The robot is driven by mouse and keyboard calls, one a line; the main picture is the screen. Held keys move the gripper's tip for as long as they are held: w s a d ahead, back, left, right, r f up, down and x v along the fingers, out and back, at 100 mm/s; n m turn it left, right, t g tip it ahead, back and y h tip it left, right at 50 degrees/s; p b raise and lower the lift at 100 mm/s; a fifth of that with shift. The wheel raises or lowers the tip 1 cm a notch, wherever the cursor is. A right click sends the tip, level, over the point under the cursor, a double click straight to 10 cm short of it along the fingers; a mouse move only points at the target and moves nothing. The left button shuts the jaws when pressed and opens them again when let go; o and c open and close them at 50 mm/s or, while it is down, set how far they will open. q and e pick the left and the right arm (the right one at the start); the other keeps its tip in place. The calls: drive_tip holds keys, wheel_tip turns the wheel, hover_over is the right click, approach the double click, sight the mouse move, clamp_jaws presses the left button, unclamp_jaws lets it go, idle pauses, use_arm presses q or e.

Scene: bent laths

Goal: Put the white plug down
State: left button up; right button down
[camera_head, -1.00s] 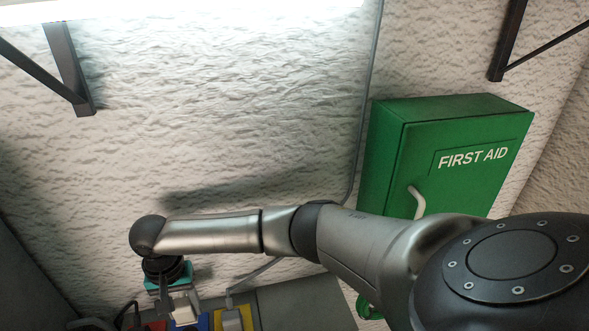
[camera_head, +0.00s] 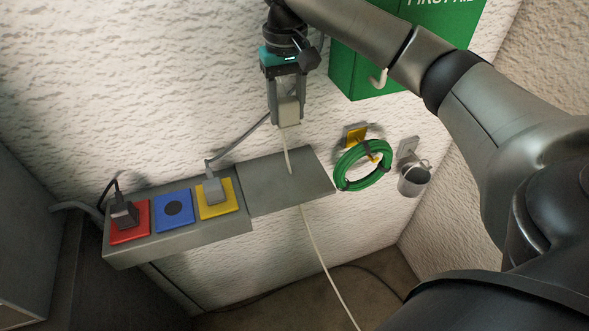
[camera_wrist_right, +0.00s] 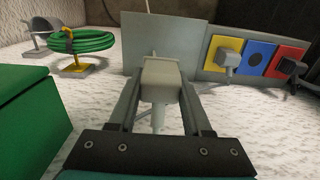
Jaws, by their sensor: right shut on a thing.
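My right gripper (camera_head: 287,100) is shut on the white plug (camera_head: 289,112), with one finger on each side of it. It holds the plug above the bare grey shelf (camera_head: 312,181), apart from it. A pale cable (camera_head: 318,250) runs down from the plug past the shelf towards the floor. In the right wrist view the plug (camera_wrist_right: 161,78) sits between the two fingers, with the flat grey shelf (camera_wrist_right: 185,40) beyond it. My left gripper is not in view.
Left of the shelf is a socket strip: a red socket (camera_head: 138,236) with a black plug, an empty blue socket (camera_head: 172,209), and a yellow socket (camera_head: 226,209) with a grey plug. A green hose coil (camera_head: 345,184), a metal cup (camera_head: 414,181) and a green first aid box (camera_head: 360,70) are at right.

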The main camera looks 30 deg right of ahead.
approach(288, 181)
wheel_tip(288, 181, down, 5)
drive_tip(key=shift+s+f+b, duration=0.1)
drive_tip(key=shift+b, duration=0.35)
drive_tip(key=shift+f, duration=0.1)
drive_tip(key=shift+f, duration=0.25)
drive_tip(key=shift+f, duration=0.3)
drive_tip(key=shift+c, duration=1.7)
unclamp_jaws()
drive_tip(key=shift+r, duration=0.65)
wheel_tip(288, 181, up, 12)
drive_tip(key=shift+p, duration=0.3)
drive_tip(key=shift+f, duration=0.1)
